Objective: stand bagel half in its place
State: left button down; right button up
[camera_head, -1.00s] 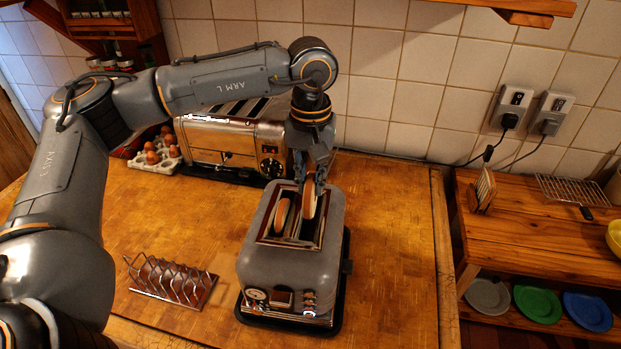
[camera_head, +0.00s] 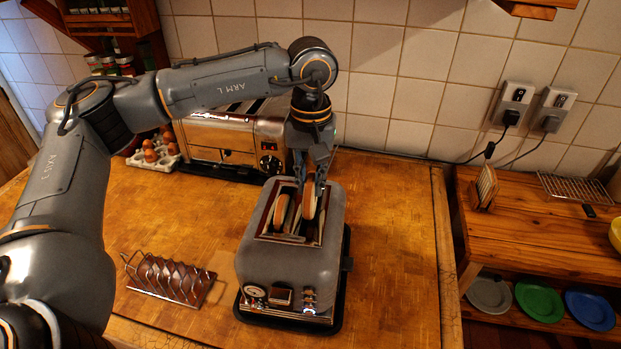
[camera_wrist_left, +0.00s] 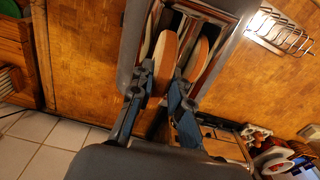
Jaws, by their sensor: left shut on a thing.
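My left gripper (camera_head: 312,178) points down over the grey toaster (camera_head: 270,265) and is shut on a bagel half (camera_head: 308,203). That half stands on edge, its lower part at or in the right slot; how deep it sits is hard to tell. A second bagel half (camera_head: 281,212) stands in the left slot. In the left wrist view, the held half (camera_wrist_left: 165,62) is between the fingers (camera_wrist_left: 160,100), and the other half (camera_wrist_left: 197,60) is beside it. My right gripper is not in view.
A wire toast rack (camera_head: 168,279) stands left of the toaster. A chrome toaster (camera_head: 225,140) and a carton of eggs (camera_head: 155,152) are behind. A wooden shelf unit (camera_head: 520,235) with several plates is at right. The counter (camera_head: 395,240) right of the toaster is clear.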

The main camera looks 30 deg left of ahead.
pick_arm(q)
jog(key=shift+f+b, duration=1.75)
jog(key=shift+f, duration=0.45)
jog(key=c, duration=0.7)
grip_release()
jog(key=shift+r, duration=0.15)
jog(key=shift+r+p, duration=0.45)
jog(key=shift+r, duration=0.05)
jog(key=shift+r+p, duration=1.9)
jog(key=shift+r, duration=1.55)
